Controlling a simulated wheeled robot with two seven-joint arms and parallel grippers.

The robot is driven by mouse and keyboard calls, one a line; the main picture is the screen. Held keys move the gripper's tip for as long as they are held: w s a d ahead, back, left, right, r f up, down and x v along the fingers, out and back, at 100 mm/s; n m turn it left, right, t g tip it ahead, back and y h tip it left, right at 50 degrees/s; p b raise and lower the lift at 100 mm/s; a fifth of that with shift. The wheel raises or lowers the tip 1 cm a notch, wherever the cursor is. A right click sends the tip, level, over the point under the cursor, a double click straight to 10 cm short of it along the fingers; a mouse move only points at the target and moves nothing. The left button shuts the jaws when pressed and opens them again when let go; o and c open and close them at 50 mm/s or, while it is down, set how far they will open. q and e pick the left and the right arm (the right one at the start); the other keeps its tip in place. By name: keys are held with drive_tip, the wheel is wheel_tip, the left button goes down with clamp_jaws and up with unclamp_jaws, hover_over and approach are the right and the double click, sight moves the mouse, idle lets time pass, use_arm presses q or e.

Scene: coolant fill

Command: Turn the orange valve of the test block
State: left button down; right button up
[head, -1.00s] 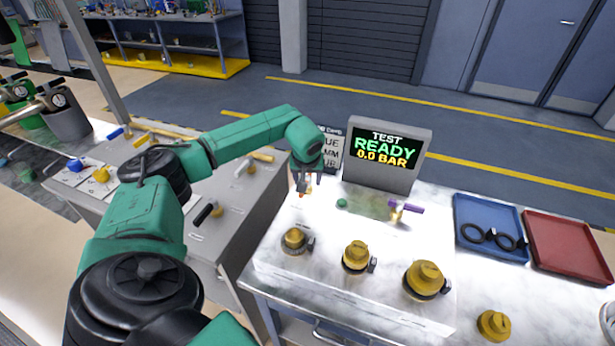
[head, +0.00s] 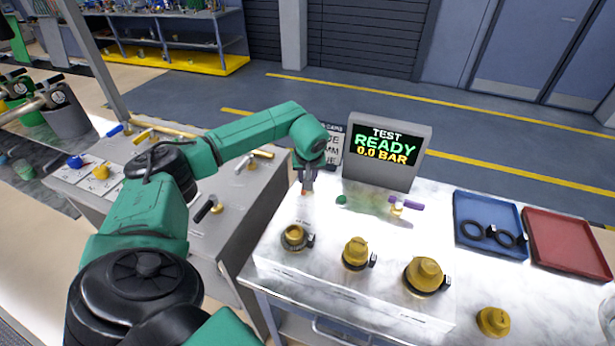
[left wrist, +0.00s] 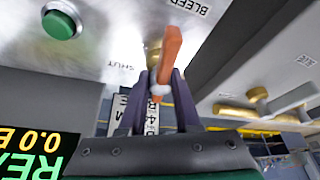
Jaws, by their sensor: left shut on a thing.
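The orange valve handle (left wrist: 168,58) shows large in the left wrist view, near the engraved words BLEED and SHUT on the test block (left wrist: 118,30). My left gripper (left wrist: 162,90) has its two dark fingers closed around the handle. In the head view my left gripper (head: 307,187) is at the back left of the pale test block (head: 270,238), and it mostly hides the orange valve. The screen (head: 386,146) behind the block reads TEST READY 0.0 BAR. My right gripper is not in view.
A green button (head: 341,199) and a purple-handled valve (head: 405,205) stand right of my left gripper. Several brass fittings line the front. A blue tray (head: 486,206) with black rings and a red tray (head: 566,245) lie at the right.

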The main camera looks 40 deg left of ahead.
use_arm(q)
drive_tip(key=n+g+y, duration=0.1)
drive_tip(key=n, duration=0.3)
drive_tip(key=shift+w, duration=0.1)
drive_tip(key=n+g, duration=0.2)
drive_tip(key=n, duration=0.2)
drive_tip(key=shift+n, duration=0.3)
drive_tip(key=n+g, duration=0.1)
drive_tip(key=n, duration=0.2)
drive_tip(key=shift+n+g+b, duration=0.75)
drive_tip(key=shift+n+g, duration=0.25)
drive_tip(key=shift+n, duration=1.2)
drive_tip(key=shift+r, duration=0.1)
drive_tip(key=c, duration=0.6)
unclamp_jaws()
drive_tip(key=shift+h, duration=0.3)
